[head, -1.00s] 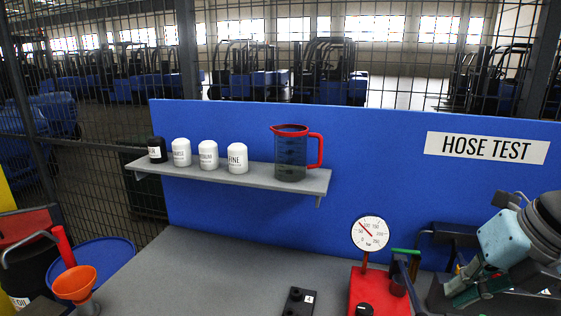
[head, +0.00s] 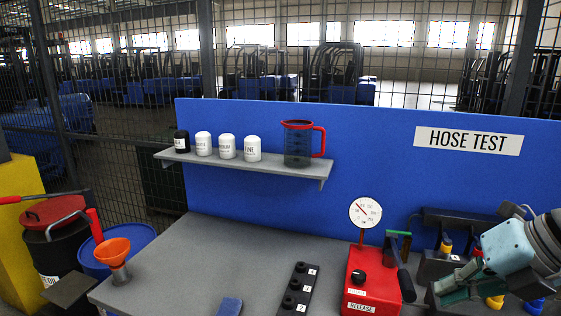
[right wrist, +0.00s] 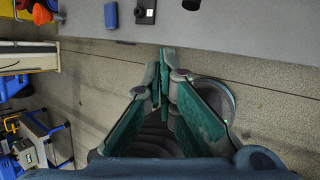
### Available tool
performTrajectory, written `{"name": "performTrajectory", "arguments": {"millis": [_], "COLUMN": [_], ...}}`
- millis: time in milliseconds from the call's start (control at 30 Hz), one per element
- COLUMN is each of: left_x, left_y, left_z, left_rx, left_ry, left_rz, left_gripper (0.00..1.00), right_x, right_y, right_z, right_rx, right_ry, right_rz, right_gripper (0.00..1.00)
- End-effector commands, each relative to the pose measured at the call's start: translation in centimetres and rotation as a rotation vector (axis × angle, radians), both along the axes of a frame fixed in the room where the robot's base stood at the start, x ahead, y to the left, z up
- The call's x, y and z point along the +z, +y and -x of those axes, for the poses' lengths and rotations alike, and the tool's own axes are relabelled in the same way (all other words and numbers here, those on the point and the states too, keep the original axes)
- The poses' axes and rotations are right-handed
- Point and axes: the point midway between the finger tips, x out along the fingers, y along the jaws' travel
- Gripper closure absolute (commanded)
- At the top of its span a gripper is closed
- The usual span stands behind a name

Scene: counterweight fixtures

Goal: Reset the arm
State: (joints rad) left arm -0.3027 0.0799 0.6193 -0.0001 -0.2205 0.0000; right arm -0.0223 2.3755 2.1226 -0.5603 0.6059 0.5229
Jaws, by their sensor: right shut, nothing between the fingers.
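My right arm comes in at the right edge of the head view. Its teal-fingered gripper (head: 447,291) hangs over the right end of the grey bench (head: 215,260), to the right of the red pump box (head: 371,281). The right wrist view shows the fingers (right wrist: 163,62) brought together with nothing between them. They point over the floor, just short of the bench edge. In that view the gripper is apart from every object. My left arm and gripper are not in view.
A pressure gauge (head: 365,213) stands at the red box, beside a black numbered block (head: 298,290). A shelf (head: 240,168) holds several bottles and a jug (head: 298,145). An orange funnel (head: 113,251) is at the bench's left. The bench middle is clear.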

Motion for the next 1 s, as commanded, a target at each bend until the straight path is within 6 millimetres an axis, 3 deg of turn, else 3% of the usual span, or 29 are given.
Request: {"name": "performTrajectory", "arguments": {"millis": [367,467,567,667,733,800,900,1000], "left_x": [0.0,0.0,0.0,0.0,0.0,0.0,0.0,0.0], "left_y": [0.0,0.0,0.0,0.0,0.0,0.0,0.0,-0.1], "left_z": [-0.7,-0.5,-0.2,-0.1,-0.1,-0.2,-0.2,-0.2], "left_rx": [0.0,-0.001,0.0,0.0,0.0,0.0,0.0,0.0], "left_ry": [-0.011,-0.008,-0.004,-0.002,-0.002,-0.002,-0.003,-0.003], "left_rz": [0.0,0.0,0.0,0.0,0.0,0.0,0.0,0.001], "left_gripper": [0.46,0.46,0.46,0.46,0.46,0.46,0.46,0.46], "right_x": [-1.0,-1.3,-2.3,-5.7,-10.9,-17.5,-25.1,-30.4], "right_y": [2.5,2.3,0.7,-3.1,-6.3,-8.3,-8.2,-6.1], "right_z": [-3.7,-5.2,-6.7,-7.4,-6.3,-3.5,1.5,6.6], "right_rx": [-0.118,-0.233,-0.42,-0.739,-1.069,-1.422,-1.798,-2.07], "right_ry": [-0.173,-0.244,-0.314,-0.366,-0.356,-0.289,-0.149,0.015], "right_rz": [-0.469,-0.669,-0.881,-1.081,-1.206,-1.253,-1.222,-1.15], "right_gripper": [1.0,1.0,1.0,1.0,1.0,1.0,1.0,1.0]}}
